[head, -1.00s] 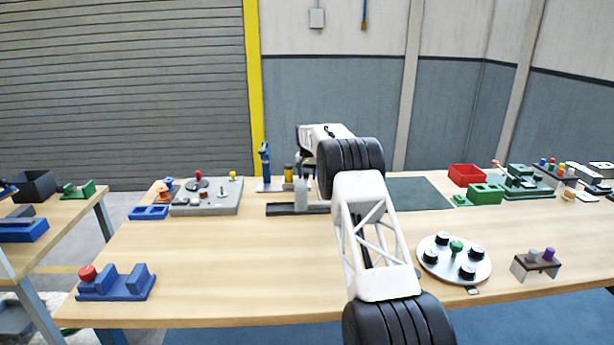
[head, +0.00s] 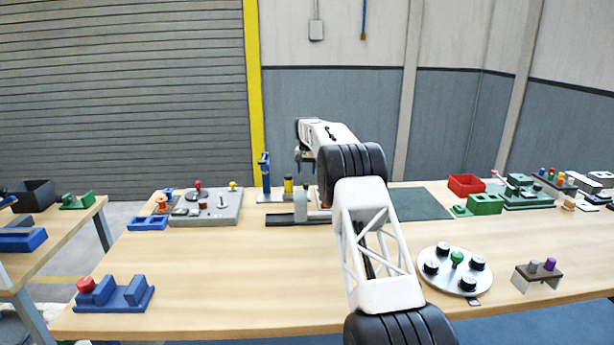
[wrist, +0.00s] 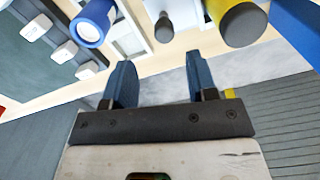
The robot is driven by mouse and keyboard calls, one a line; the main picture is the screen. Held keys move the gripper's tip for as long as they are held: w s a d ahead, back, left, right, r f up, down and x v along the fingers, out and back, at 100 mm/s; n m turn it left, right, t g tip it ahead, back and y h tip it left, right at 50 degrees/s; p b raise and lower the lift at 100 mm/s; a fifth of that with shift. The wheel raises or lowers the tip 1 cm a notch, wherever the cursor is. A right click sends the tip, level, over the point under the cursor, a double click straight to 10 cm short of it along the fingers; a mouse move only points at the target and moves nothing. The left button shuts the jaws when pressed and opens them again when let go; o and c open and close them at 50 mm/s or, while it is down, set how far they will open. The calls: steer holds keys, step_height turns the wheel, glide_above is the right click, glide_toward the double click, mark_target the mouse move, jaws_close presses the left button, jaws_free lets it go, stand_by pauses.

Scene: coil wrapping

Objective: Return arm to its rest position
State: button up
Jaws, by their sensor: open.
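My gripper (head: 303,158) hangs above the back middle of the workbench, partly hidden behind my own arm in the head view. In the wrist view its two dark blue fingers (wrist: 160,75) are spread apart with nothing between them. Past the fingertips are a small grey cylinder (wrist: 163,30), a blue cylinder with a pale end (wrist: 92,25) and a yellow and black cylinder (wrist: 240,22). In the head view, a grey upright cylinder (head: 300,204) stands on a dark base below my gripper, with a yellow and black cylinder (head: 288,184) behind it.
A blue upright tool (head: 264,172) stands at the back. A grey control panel (head: 212,208) lies left. A green mat (head: 420,204), red bin (head: 466,184) and green blocks (head: 486,204) lie right. A round knob plate (head: 448,270) is front right. The front middle bench is clear.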

steer(key=shift+r, duration=0.15)
steer(key=shift+s+r, duration=0.25)
steer(key=shift+r, duration=0.1)
steer(key=s+d+r+t, duration=0.1)
steer(key=s+d+r, duration=0.1)
steer(key=s+r, duration=1.05)
steer(key=s+d+r, duration=0.2)
steer(key=s+r, duration=0.7)
steer(key=s, duration=0.6)
steer(key=s+d+r+n, duration=0.1)
steer(key=s+r, duration=0.1)
steer(key=s, duration=1)
steer(key=s+d+r, duration=0.1)
steer(key=s+d, duration=0.1)
steer(key=s, duration=1)
steer(key=s+f, duration=0.4)
steer(key=s, duration=0.9)
steer(key=s+d+f+n+t, duration=0.1)
steer(key=s+f, duration=0.4)
steer(key=s, duration=0.8)
steer(key=s+f, duration=0.4)
steer(key=s, duration=0.9)
steer(key=shift+d+f+t, duration=0.15)
steer(key=shift+f+t, duration=0.15)
steer(key=shift+f, duration=0.1)
